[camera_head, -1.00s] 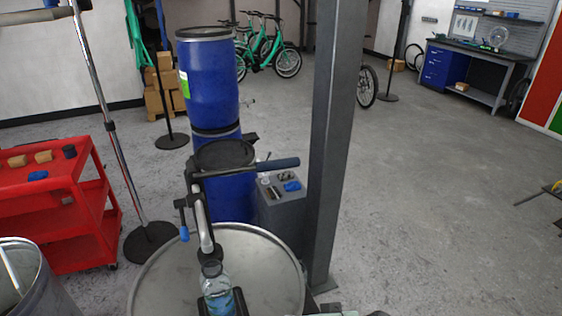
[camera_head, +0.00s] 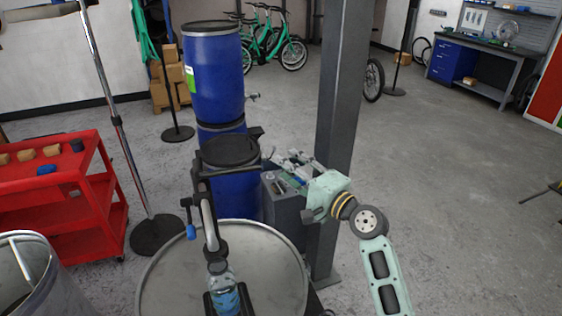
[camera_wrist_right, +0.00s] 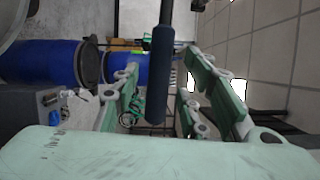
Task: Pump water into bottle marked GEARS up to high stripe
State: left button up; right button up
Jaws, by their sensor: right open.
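A clear bottle (camera_head: 223,292) with blue content stands in a dark holder on the metal drum (camera_head: 165,275). Its marking and stripes are too small to read. The pump's curved metal spout (camera_head: 210,222) comes down at the bottle's mouth. The pump's dark handle grip (camera_wrist_right: 162,75) lies between the spread fingers of my right gripper (camera_wrist_right: 160,85), with space on both sides. In the head view my right gripper (camera_head: 290,163) is right of the pump and hides much of the handle. My left gripper is out of view.
Blue barrels (camera_head: 212,75) stand behind the pump. A grey box (camera_head: 284,208) with small items sits beside a grey post (camera_head: 340,110). A red cart (camera_head: 95,205) and a metal bin (camera_head: 45,265) are at the left. The floor at the right is mostly clear.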

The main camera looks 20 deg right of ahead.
jog(key=shift+x, duration=1.55)
jog(key=shift+a, duration=0.1)
jog(key=shift+f, duration=0.1)
grip_shut()
